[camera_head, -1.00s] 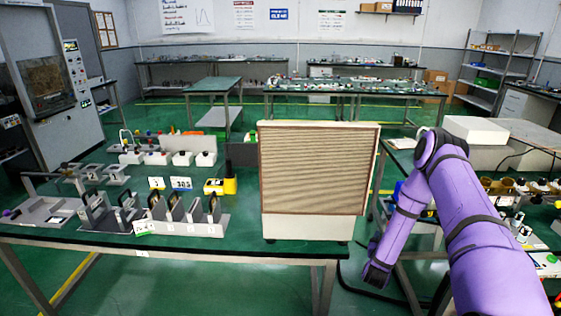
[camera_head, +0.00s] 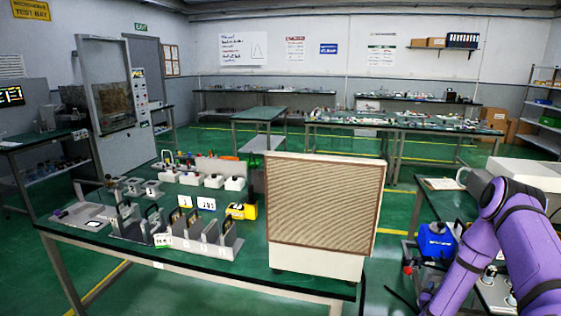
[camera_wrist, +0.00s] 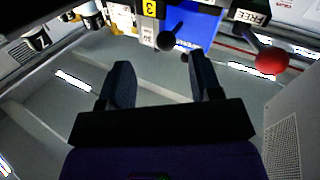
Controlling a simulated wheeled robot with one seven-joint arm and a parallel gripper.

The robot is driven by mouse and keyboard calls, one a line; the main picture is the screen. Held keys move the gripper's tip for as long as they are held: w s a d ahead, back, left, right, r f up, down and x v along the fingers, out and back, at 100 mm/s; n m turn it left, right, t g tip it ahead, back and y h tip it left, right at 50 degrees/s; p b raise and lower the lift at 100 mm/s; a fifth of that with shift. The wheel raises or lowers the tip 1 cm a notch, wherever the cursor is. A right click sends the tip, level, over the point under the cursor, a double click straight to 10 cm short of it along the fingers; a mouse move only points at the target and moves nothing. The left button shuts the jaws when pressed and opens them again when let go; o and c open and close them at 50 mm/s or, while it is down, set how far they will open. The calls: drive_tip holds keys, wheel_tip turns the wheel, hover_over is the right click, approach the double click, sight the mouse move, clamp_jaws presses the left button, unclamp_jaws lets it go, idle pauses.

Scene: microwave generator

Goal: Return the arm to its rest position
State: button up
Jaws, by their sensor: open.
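My arm (camera_head: 525,235), in a purple sleeve with dark straps, is folded at the right edge of the head view. Its elbow is up beside the right-hand bench, and the lower part slopes down to the left out of the frame. My gripper is out of sight in the head view. In the wrist view my gripper (camera_wrist: 160,85) shows two dark fingers spread apart with nothing between them. Beyond the fingertips are a blue box (camera_wrist: 192,22) and a lever with a red ball knob (camera_wrist: 271,61).
A green-topped bench (camera_head: 215,272) carries a large louvred box (camera_head: 323,208), a slotted rack (camera_head: 205,243) and a yellow device (camera_head: 242,211). A blue unit (camera_head: 436,243) is on the right, close to my arm. Green floor is open at the lower left.

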drive_tip(key=w+a+r+n+y, duration=0.1)
drive_tip(key=w+a+r+y, duration=0.15)
drive_tip(key=r, duration=0.35)
drive_tip(key=w+a+r+n+y, duration=0.1)
drive_tip(key=w+r, duration=0.3)
drive_tip(key=r, duration=0.2)
drive_tip(key=w+a+r+y, duration=0.1)
drive_tip(key=w+r+y, duration=0.15)
drive_tip(key=r, duration=0.45)
drive_tip(key=s+a+r+n+g+y, duration=0.1)
drive_tip(key=s+a+r+y, duration=0.1)
drive_tip(key=a+r, duration=0.45)
drive_tip(key=s+a+r+n+y, duration=0.1)
drive_tip(key=s+a+r, duration=0.15)
drive_tip(key=r, duration=0.75)
drive_tip(key=s+a+r+n+g+y, duration=0.1)
drive_tip(key=s+a+r+g, duration=0.1)
drive_tip(key=s+a+r, duration=0.5)
drive_tip(key=s+a+r+n+g+y, duration=0.1)
drive_tip(key=s+a+r+y, duration=0.1)
drive_tip(key=s+r, duration=0.5)
drive_tip(key=s+a+g, duration=0.1)
drive_tip(key=s+g, duration=0.1)
drive_tip(key=s, duration=1)
drive_tip(key=s+a+r+g, duration=0.1)
drive_tip(key=s+a+g, duration=0.1)
drive_tip(key=s, duration=0.9)
drive_tip(key=shift+s, duration=0.4)
